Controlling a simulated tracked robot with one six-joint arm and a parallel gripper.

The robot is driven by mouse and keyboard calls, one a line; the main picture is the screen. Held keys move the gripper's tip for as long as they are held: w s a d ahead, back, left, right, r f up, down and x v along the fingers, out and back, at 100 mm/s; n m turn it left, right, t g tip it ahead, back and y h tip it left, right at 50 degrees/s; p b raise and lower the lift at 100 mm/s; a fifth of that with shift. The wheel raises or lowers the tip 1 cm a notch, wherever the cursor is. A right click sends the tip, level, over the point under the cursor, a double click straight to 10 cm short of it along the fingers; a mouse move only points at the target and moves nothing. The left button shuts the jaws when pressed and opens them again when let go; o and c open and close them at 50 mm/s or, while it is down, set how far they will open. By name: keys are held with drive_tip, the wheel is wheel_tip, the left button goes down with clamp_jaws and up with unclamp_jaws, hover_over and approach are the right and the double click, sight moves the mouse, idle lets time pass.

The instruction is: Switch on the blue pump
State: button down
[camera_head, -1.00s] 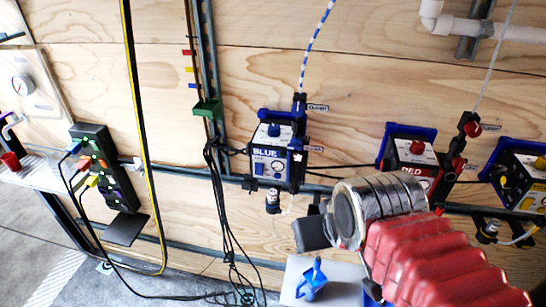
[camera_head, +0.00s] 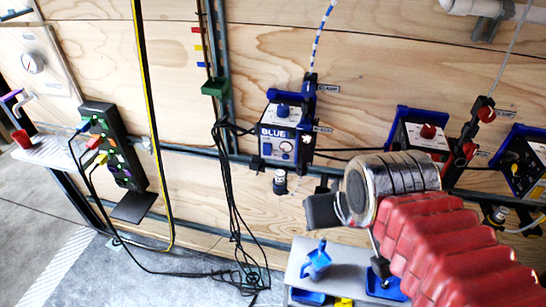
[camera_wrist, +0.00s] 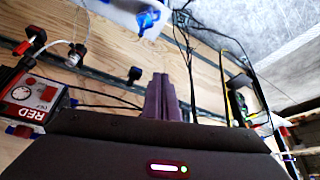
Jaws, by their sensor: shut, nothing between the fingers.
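I cannot pick out the blue pump in the wrist view.
The red pump (camera_head: 421,132) and a yellow-labelled pump (camera_head: 521,172) hang to the right. A grey shelf (camera_head: 345,254) with blue pieces is below. Black cables (camera_head: 228,195) hang left of the blue pump. A power strip (camera_head: 115,150) stands at the left.

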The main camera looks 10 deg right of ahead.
wheel_tip(320, 180, down, 13)
drive_tip(key=s+d+m+g+y, duration=0.15)
drive_tip(key=m+g+y, duration=0.35)
drive_tip(key=m, duration=0.7)
drive_tip(key=w+r+m+t+y, duration=0.4)
drive_tip(key=w+r+m+t, duration=0.1)
drive_tip(key=m, duration=1.1)
drive_tip(key=w+a+r+m+t+y, duration=0.1)
drive_tip(key=w+r+m+t+y, duration=0.4)
drive_tip(key=m, duration=1.1)
drive_tip(key=w, duration=0.3)
drive_tip(key=shift+w+a, duration=0.25)
